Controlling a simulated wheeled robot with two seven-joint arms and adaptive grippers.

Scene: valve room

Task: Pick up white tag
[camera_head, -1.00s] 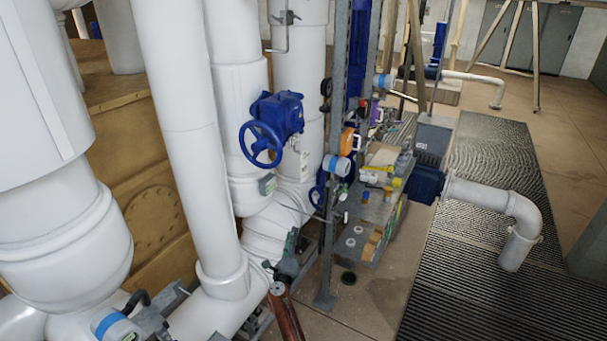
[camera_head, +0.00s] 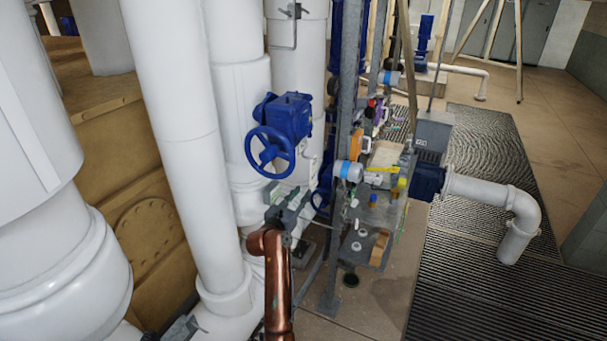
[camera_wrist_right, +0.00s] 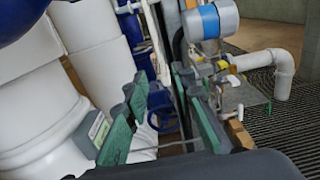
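A small white tag (camera_head: 313,167) hangs against the white pipe, just below and right of the blue valve with its handwheel. My right gripper (camera_head: 290,207) is just below and left of it, at the upper end of my copper-coloured arm link. In the right wrist view my right gripper (camera_wrist_right: 162,115) shows two green-padded fingers apart. A pale shape lies behind the gap; I cannot tell if it is the tag. The gripper has hold of nothing that I can make out. My left gripper is not clearly in view.
The blue valve (camera_head: 276,136) and white pipes (camera_head: 180,160) stand close on the left. A grey post (camera_head: 345,110) and a blue-white device (camera_head: 348,171) are close on the right. A cluttered shelf (camera_head: 375,225) is beyond. Floor grating (camera_head: 470,290) lies at the right.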

